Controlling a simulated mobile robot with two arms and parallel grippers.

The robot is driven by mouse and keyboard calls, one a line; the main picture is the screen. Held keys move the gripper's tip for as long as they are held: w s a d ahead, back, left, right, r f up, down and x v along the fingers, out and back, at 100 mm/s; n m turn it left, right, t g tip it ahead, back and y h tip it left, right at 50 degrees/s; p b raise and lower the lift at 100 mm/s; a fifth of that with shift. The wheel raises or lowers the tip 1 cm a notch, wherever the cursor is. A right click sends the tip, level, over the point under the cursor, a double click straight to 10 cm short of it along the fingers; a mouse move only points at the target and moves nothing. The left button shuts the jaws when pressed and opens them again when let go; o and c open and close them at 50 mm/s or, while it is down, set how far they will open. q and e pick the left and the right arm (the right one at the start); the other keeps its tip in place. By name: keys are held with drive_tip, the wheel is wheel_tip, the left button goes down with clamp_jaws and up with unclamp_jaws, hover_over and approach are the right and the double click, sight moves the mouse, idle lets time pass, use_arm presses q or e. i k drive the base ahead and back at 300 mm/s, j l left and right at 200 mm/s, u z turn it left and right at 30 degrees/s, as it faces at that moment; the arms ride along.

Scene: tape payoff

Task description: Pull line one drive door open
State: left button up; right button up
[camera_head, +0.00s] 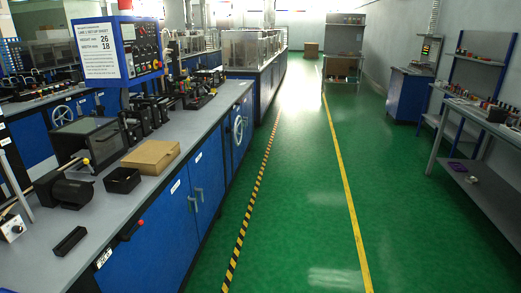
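A long blue machine cabinet with a grey top runs along the left, away from me. Its side has blue doors (168,222) with small grey handles (195,200) and white labels too small to read. These doors look shut. Farther along is another blue panel (229,152) with a handwheel (239,130) in front of it. I cannot tell which of them is the drive door. Neither of my grippers is in view.
The green floor (290,190) is clear between yellow-black tape (252,196) and a yellow line (348,190). A workbench (480,140) stands right.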

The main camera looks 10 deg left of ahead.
sight(157, 258)
drive_tip(key=i+u, duration=0.15)
drive_tip(key=i, duration=0.45)
drive_tip(key=i+l+u, duration=0.15)
drive_tip(key=i, duration=0.45)
drive_tip(key=i+l+u, duration=0.15)
drive_tip(key=i, duration=0.45)
